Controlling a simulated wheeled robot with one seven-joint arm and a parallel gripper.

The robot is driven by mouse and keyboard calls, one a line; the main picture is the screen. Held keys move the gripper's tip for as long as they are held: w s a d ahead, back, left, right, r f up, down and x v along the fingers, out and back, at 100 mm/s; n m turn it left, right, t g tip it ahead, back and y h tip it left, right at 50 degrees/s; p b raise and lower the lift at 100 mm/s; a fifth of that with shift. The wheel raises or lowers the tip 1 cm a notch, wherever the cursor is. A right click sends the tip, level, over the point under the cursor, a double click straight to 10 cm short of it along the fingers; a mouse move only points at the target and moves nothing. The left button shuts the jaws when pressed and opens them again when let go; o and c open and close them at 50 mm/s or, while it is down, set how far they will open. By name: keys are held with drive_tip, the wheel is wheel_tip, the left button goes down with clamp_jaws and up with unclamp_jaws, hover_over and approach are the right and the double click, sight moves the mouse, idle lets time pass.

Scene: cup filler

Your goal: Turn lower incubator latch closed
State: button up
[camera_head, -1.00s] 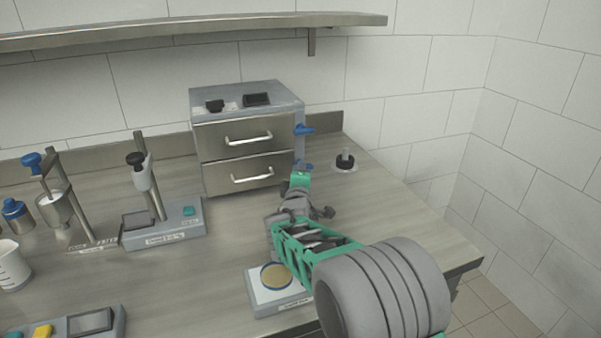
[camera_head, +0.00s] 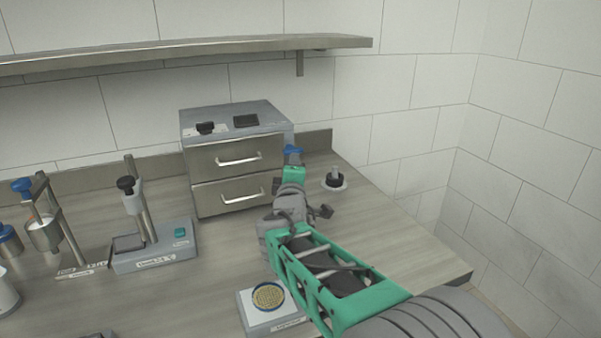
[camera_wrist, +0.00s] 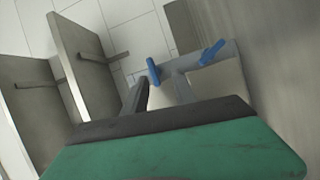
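The grey incubator (camera_head: 236,124) stands at the back of the counter, with an upper drawer (camera_head: 205,158) and a lower drawer (camera_head: 208,198), both shut. The upper blue latch (camera_head: 293,150) shows on its right side. The lower latch is hidden behind my gripper (camera_head: 293,174) in the head view. My gripper is at the incubator's right side, just below the upper latch. The wrist view shows two blue levers, one near the middle (camera_wrist: 153,70) and one further right (camera_wrist: 211,52); I cannot tell which is the lower latch, nor contact.
A black-and-silver knob-like item (camera_head: 334,180) stands close right of my gripper. A scale (camera_head: 258,316) with a round dish (camera_head: 268,296) sits under my forearm. A stand with a grey base (camera_head: 155,255) is at left. The counter's right part is clear.

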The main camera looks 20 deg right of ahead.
drive_tip(key=s+a+r, duration=0.1)
drive_tip(key=s+r, duration=0.2)
drive_tip(key=s, duration=0.6)
drive_tip(key=shift+a, duration=0.3)
drive_tip(key=shift+r, duration=0.1)
